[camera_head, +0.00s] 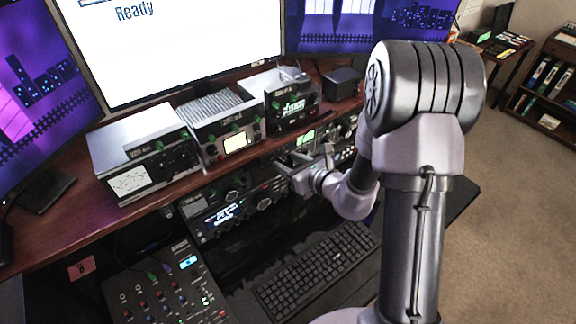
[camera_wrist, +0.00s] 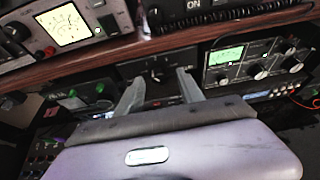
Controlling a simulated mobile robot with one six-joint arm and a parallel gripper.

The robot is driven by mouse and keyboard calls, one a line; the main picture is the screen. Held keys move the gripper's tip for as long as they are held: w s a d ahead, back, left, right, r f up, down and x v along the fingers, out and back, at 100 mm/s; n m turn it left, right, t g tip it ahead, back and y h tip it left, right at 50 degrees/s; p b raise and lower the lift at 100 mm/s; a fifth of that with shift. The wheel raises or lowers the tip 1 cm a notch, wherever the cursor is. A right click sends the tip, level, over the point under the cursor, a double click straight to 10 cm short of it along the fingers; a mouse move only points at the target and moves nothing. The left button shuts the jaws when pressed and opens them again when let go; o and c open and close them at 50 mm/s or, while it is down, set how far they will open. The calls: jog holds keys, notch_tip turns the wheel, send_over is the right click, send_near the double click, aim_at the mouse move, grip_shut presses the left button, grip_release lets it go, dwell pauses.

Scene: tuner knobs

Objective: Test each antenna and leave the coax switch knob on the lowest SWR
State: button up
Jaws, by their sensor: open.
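In the wrist view a dark panel (camera_wrist: 135,70) with a small knob (camera_wrist: 156,76) sits under the wooden shelf; it looks like the coax switch, but its position marks are too small to read. My gripper (camera_wrist: 160,83) is open, its two fingers on either side of this knob and apart from it as far as I can tell. In the head view my gripper (camera_head: 293,165) reaches in under the shelf edge and the switch is hidden behind it. A unit with a lit green meter (camera_wrist: 227,55) and several knobs stands to the right of the switch; its needle reading is not legible.
The wooden shelf (camera_head: 150,208) overhangs the switch and carries several radios, including one with a lit white meter (camera_wrist: 65,24). A radio with a blue display (camera_head: 222,215) is left of my gripper. A keyboard (camera_head: 318,268) and a mixer (camera_head: 165,290) lie below.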

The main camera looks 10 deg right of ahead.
jog(key=shift+w+a+f, duration=0.15)
jog(key=shift+w, duration=0.15)
grip_shut()
jog(key=shift+y+p, duration=0.3)
jog(key=shift+d+m+g+y+p, duration=0.2)
jog(key=shift+m+g+y+p, duration=0.25)
jog(key=shift+m+p, duration=0.65)
jog(key=shift+d+m+y+p, duration=0.1)
jog(key=shift+m+y+p, duration=0.95)
jog(key=shift+m, duration=0.45)
jog(key=shift+f, duration=0.1)
